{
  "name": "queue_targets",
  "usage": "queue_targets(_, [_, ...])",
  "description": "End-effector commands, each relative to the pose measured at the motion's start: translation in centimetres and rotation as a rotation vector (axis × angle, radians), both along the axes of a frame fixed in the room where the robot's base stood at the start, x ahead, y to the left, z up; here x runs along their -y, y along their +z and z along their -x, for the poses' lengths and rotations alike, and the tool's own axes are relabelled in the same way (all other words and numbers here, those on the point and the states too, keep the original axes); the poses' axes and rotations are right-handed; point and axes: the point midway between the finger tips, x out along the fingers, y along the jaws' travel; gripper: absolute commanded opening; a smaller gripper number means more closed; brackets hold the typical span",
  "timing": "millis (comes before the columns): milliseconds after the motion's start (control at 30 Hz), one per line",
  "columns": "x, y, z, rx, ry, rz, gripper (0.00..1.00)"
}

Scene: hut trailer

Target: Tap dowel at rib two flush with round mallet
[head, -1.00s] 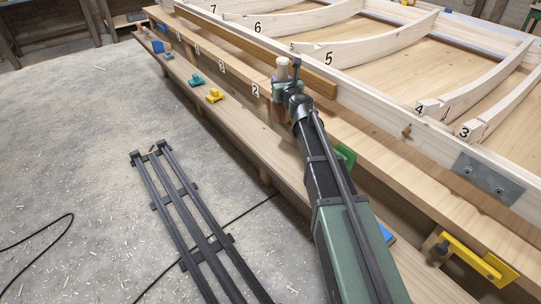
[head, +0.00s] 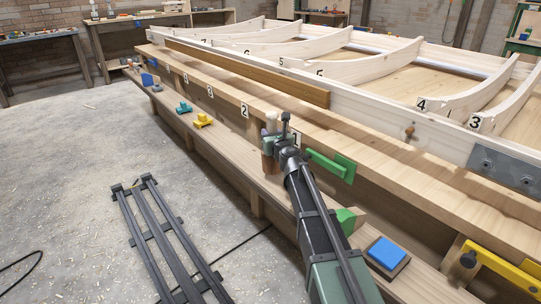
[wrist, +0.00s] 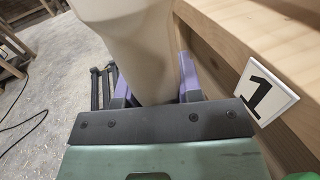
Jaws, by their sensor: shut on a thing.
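My gripper (head: 275,142) is at the bench's front face, beside the number 1 plate (wrist: 266,92). Its purple fingers are shut on a pale, round, tapered body, which looks like the round mallet (wrist: 135,40). The mallet's pale top (head: 271,119) stands upright above the jaws in the head view. A brown part shows below the jaws; I cannot tell whether it belongs to the mallet. A brown dowel (head: 409,132) sticks out of the white frame's side rail near rib 4 (head: 455,99). Rib two is not in view.
The lower ledge holds a yellow piece (head: 203,121), a teal piece (head: 184,108) and a blue block (head: 387,252). A green clamp (head: 335,165) and a yellow bracket (head: 495,268) project from the bench front. A brown board (head: 245,74) lies along the frame. The left floor is mostly clear.

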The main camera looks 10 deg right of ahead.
Motion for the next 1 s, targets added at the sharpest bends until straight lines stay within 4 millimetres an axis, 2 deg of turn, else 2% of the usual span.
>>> queue_targets(233, [0.0, -4.0, 0.0, 0.000, 0.000, 0.000, 0.00])
queue_targets(467, [0.0, -3.6, 0.0, 0.000, 0.000, 0.000, 0.00])
queue_targets(600, [0.0, -4.0, 0.0, 0.000, 0.000, 0.000, 0.00])
queue_targets(633, [0.0, -4.0, 0.0, 0.000, 0.000, 0.000, 0.35])
queue_targets(700, [0.0, -3.9, 0.0, 0.000, 0.000, 0.000, 0.45])
queue_targets(800, [0.0, -3.9, 0.0, 0.000, 0.000, 0.000, 0.59])
queue_targets(1000, [0.0, -3.9, 0.0, 0.000, 0.000, 0.000, 0.59])
